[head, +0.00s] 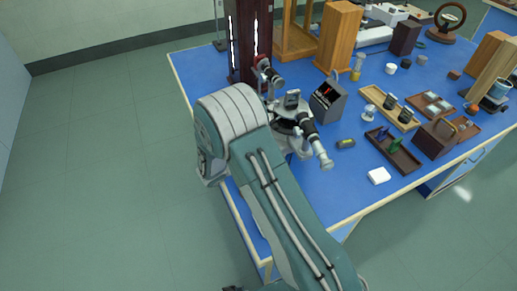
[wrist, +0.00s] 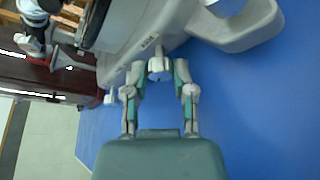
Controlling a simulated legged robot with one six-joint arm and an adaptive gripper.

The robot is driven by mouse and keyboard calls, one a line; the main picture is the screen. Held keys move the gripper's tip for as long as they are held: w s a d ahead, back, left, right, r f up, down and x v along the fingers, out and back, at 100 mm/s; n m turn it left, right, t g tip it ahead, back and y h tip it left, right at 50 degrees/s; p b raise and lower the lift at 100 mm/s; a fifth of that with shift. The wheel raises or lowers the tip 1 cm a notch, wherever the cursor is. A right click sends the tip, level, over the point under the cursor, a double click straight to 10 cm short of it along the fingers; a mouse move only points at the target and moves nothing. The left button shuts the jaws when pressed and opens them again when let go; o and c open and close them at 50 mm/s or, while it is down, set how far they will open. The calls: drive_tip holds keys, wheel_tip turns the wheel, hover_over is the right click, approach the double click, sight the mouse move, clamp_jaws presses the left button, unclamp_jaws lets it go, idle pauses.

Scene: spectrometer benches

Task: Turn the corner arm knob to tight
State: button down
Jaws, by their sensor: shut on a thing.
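The spectrometer (head: 290,118) stands on the blue bench top, partly hidden behind my arm in the head view. In the wrist view its grey-white body (wrist: 140,35) fills the upper part. A small pale knob (wrist: 158,63) sticks out from its underside, between my fingertips. My gripper (wrist: 159,72) is shut on this knob, with one finger on each side. A second small pale knob (wrist: 110,97) shows to the left of the fingers. The head view does not show my fingers. I cannot read any tight marking.
A dark wooden lamp housing (head: 250,40) stands behind the spectrometer. A grey box with a black face (head: 328,98) and a dark tray with green pieces (head: 393,150) are to the right. The bench's left edge (head: 185,95) is close to my arm, with open floor beyond.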

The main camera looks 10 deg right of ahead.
drive_tip(key=m, duration=0.1)
drive_tip(key=m+t, duration=0.1)
drive_tip(key=m, duration=0.1)
drive_tip(key=shift+s+f+m+t+h, duration=0.1)
drive_tip(key=shift+f+m+t+h, duration=0.15)
drive_tip(key=shift+m+t+h, duration=0.15)
drive_tip(key=shift+d, duration=0.1)
idle(0.4)
drive_tip(key=shift+c, duration=2.3)
unclamp_jaws()
drive_tip(key=v, duration=1.2)
drive_tip(key=shift+f, duration=0.15)
